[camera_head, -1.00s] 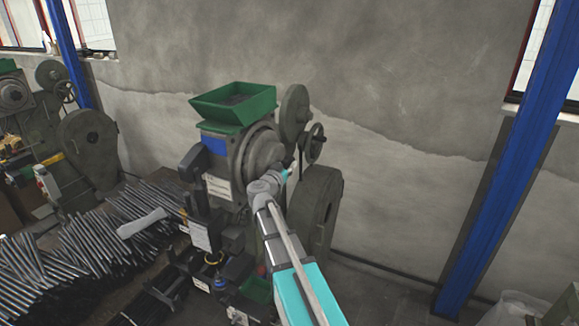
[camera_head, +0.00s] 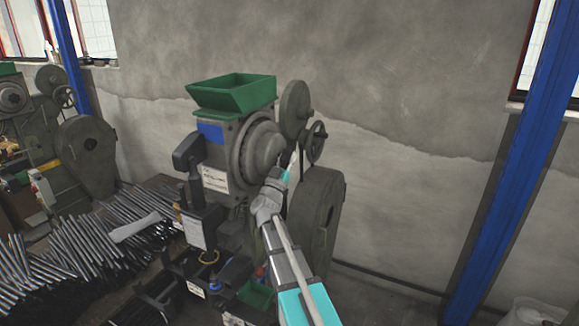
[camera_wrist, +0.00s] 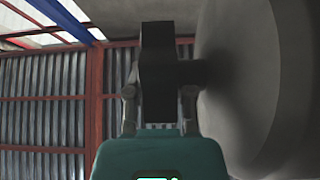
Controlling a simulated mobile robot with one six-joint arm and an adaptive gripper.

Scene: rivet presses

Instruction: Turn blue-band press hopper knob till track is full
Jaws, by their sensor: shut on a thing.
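The blue-band press stands mid-picture in the head view, with a blue band (camera_head: 211,132) under its green hopper (camera_head: 233,96). The visible inside of the hopper is bare green; its floor is hidden. A round grey drum (camera_head: 262,150) sits on the press's right side. My gripper (camera_head: 285,170) is at that drum. In the wrist view my gripper (camera_wrist: 160,95) is shut on a dark, bar-like knob (camera_wrist: 158,60), one finger on each side. A short shaft joins the knob to the round grey face (camera_wrist: 237,85) at right. I cannot make out the track or its fill.
Metal rods (camera_head: 60,262) lie heaped at lower left. Another press (camera_head: 85,150) stands at far left. A blue post (camera_head: 515,180) stands right; bare wall lies between.

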